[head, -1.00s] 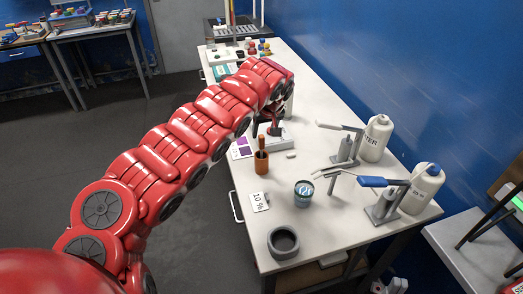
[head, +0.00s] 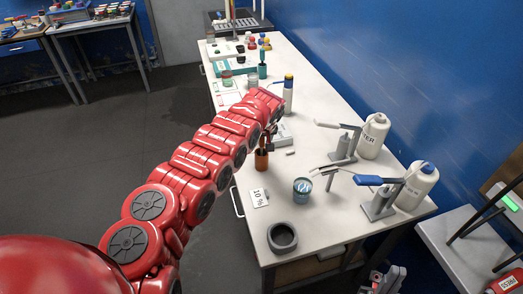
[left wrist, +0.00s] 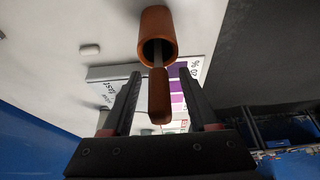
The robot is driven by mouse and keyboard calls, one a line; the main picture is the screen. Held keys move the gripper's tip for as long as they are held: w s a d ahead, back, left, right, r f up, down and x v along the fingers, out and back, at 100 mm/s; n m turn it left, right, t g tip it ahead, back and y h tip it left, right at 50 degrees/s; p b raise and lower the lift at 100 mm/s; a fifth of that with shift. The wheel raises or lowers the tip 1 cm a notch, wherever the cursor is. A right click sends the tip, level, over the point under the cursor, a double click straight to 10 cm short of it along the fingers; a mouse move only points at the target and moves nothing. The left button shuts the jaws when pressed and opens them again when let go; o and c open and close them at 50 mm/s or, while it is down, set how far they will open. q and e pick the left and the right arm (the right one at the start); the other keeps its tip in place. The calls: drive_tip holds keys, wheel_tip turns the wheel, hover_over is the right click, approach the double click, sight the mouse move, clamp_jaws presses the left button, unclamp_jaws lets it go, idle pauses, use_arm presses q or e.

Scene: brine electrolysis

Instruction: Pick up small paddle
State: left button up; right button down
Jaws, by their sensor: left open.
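The small paddle's brown handle (left wrist: 159,98) sticks out of an orange-brown cup (left wrist: 157,35) in the left wrist view; its lower end is hidden inside the cup. The cup (head: 261,160) stands upright on the white bench in the head view, just below my left gripper (head: 266,142). My left gripper (left wrist: 160,75) is open, with one finger on each side of the handle and a gap on both sides. My right gripper (head: 388,278) shows partly at the bottom right of the head view, away from the bench; its jaws are unclear.
A 10% card (head: 259,197), a blue-grey cup (head: 302,189) and a dark grey bowl (head: 282,237) stand nearer on the bench. Stands and white bottles (head: 418,187) line the right side. A blue-and-yellow-topped bottle (head: 288,95) stands behind my left gripper.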

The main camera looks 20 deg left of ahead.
use_arm(q)
clamp_jaws()
drive_tip(key=shift+r, duration=0.1)
idle(0.4)
